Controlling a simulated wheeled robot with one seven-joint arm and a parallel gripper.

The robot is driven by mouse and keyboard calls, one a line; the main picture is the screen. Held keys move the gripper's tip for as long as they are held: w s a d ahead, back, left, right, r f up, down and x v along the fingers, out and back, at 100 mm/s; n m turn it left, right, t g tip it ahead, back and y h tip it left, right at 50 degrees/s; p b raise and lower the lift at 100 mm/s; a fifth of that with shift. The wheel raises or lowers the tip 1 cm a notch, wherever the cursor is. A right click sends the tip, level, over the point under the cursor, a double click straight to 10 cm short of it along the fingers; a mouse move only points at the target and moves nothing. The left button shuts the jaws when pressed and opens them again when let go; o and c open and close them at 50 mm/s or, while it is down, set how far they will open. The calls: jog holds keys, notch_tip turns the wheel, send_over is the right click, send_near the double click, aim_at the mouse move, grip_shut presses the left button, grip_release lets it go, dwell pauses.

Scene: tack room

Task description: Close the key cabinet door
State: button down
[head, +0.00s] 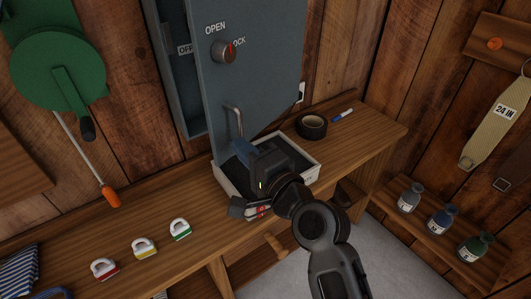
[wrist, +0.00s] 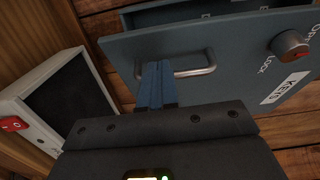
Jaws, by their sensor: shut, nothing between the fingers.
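The grey-blue key cabinet door (head: 262,85) stands open, swung out to the right of the cabinet body (head: 181,75). It has a bar handle (head: 234,116) low down and a round knob (head: 223,51) with OPEN and LOCK marks. In the wrist view the door (wrist: 240,52), handle (wrist: 205,66) and red-faced knob (wrist: 290,43) also show. My gripper (head: 239,145) is just below the handle in the head view. In the wrist view my blue fingers (wrist: 157,70) are together and overlap the handle's left part. I cannot tell whether they touch it.
Bottles (head: 442,220) stand on a right shelf.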

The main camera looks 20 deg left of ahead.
jog(key=w+a, duration=0.3)
jog(key=a, duration=0.9)
jog(key=shift+d, duration=0.1)
